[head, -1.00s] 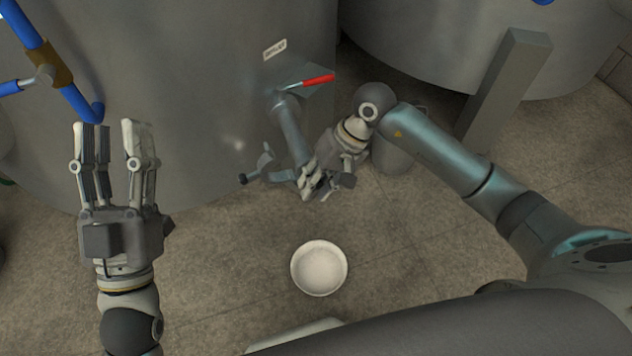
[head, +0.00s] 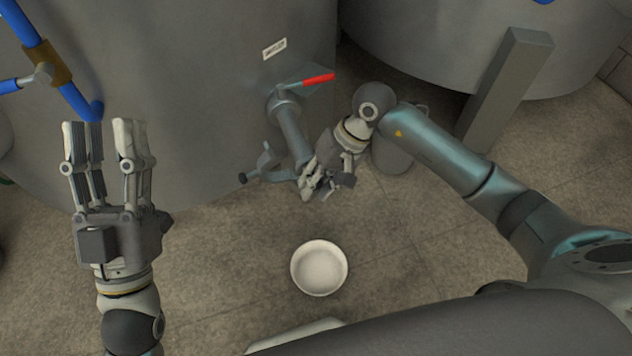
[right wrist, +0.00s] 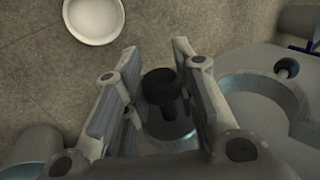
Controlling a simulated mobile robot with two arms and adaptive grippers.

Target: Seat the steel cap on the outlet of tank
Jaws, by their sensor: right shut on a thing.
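The tank (head: 190,90) has a grey outlet pipe (head: 292,135) with a red-handled valve (head: 318,80). An open hinged clamp (head: 268,160) hangs at the pipe's lower end. My right gripper (head: 318,182) is at that end, just right of the clamp. In the right wrist view its fingers are on both sides of a grey disc, which looks like the steel cap (right wrist: 168,128), with a dark knob (right wrist: 160,85) in front of it. Whether the cap touches the outlet cannot be told; the head view hides it behind the fingers. My left gripper (head: 103,130) is open and empty before the tank.
A white bowl (head: 319,268) stands on the floor below the outlet; it also shows in the right wrist view (right wrist: 93,15). A blue pipe (head: 75,98) is at upper left. A second tank (head: 450,40) and a grey post (head: 507,85) are at right.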

